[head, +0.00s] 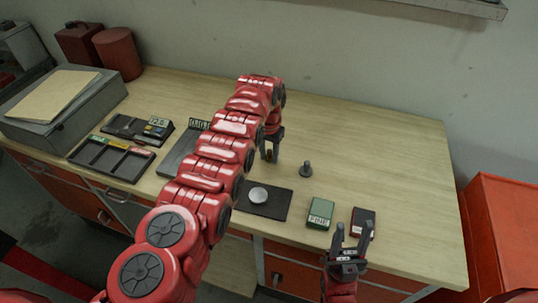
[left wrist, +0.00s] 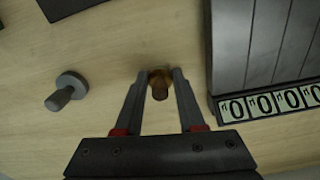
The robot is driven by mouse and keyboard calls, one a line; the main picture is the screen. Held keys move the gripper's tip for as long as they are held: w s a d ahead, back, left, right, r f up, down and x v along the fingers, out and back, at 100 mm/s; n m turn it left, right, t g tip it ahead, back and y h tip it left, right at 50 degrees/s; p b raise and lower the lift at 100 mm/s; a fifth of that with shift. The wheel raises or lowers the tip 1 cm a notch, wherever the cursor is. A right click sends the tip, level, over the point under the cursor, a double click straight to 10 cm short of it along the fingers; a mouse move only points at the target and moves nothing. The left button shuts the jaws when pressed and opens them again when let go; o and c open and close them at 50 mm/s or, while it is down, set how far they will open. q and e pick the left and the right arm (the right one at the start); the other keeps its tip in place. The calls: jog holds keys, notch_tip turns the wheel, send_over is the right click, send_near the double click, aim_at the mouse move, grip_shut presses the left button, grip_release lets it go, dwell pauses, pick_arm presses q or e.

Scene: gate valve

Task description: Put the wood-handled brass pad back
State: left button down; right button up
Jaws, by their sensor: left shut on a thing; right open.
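The wood-handled brass pad (left wrist: 160,82) is between the fingertips of my left gripper (left wrist: 160,80), which is shut on it. In the head view my left gripper (head: 271,155) points down over the middle of the table, with a bit of the brown handle between its fingers. I cannot tell whether the pad touches the table. My right gripper (head: 349,242) is open and empty at the table's front edge.
A grey ribbed device with a number display (left wrist: 270,104) is close beside my left gripper. A dark mat (head: 278,207) holds a silvery disc (head: 258,195). A green box (head: 320,212) and dark red box (head: 363,222) lie near the front edge. The table's back right is clear.

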aim_at(269, 152)
pick_arm(q)
jog(key=c, duration=0.6)
grip_release()
jog(key=shift+s+f, duration=0.1)
jog(key=shift+f, duration=0.1)
jog(key=shift+o, duration=0.4)
jog(key=shift+s+f, duration=0.1)
jog(key=shift+s, duration=0.1)
notch_tip(269, 152, up, 8)
jog(key=p, duration=0.6)
jog(key=shift+w+f+p, duration=0.1)
jog(key=shift+f+p, duration=0.15)
jog(key=shift+p, duration=0.15)
notch_tip(269, 152, up, 11)
jog(key=shift+a+b, duration=0.15)
jog(key=shift+b, duration=0.3)
jog(key=shift+w, duration=0.1)
